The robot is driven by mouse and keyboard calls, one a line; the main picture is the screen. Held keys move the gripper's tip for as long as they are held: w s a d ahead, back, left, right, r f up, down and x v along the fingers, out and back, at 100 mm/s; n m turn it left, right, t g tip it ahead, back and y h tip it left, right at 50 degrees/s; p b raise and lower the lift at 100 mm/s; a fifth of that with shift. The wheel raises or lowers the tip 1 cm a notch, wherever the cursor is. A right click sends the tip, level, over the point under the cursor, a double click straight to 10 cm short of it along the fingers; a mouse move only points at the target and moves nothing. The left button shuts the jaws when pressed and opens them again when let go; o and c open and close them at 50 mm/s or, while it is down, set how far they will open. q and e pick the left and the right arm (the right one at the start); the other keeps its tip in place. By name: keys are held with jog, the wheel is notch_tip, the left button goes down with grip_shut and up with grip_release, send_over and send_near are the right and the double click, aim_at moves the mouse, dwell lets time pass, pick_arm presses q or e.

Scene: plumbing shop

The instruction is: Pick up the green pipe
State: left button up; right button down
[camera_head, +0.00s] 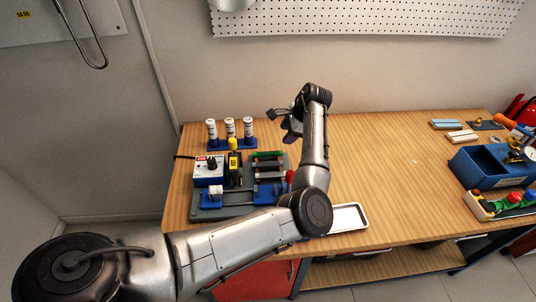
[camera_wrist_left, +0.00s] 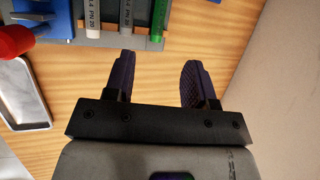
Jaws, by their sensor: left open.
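The green pipe (camera_head: 268,154) lies at the far end of a rack of pipes on the grey fixture board. In the left wrist view its end, the green pipe (camera_wrist_left: 157,18), shows at the top edge, and the rest is cut off. My left gripper (camera_head: 281,124) is above the table behind the fixture board. In the left wrist view my left gripper (camera_wrist_left: 158,62) is open and empty, and the green pipe lies beyond the gap between its fingers, apart from them. My right gripper is not in view.
Grey labelled pipes (camera_wrist_left: 93,22) lie parallel beside the green one. White bottles (camera_head: 230,128) stand in a blue holder behind the fixture board (camera_head: 240,209). A white tray (camera_head: 349,217) lies at the front edge. A blue bin (camera_head: 478,170) is at right; the middle tabletop is clear.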

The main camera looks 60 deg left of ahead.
pick_arm(q)
send_over(270, 152)
jog(key=w+d, duration=0.2)
notch_tip(270, 152, down, 7)
jog(key=shift+s+b, duration=0.15)
jog(key=shift+b, duration=0.3)
jog(key=shift+b+x, duration=0.5)
jog(key=shift+x, duration=1.9)
jog(key=shift+s, duration=0.1)
jog(key=shift+c, duration=0.2)
grip_shut()
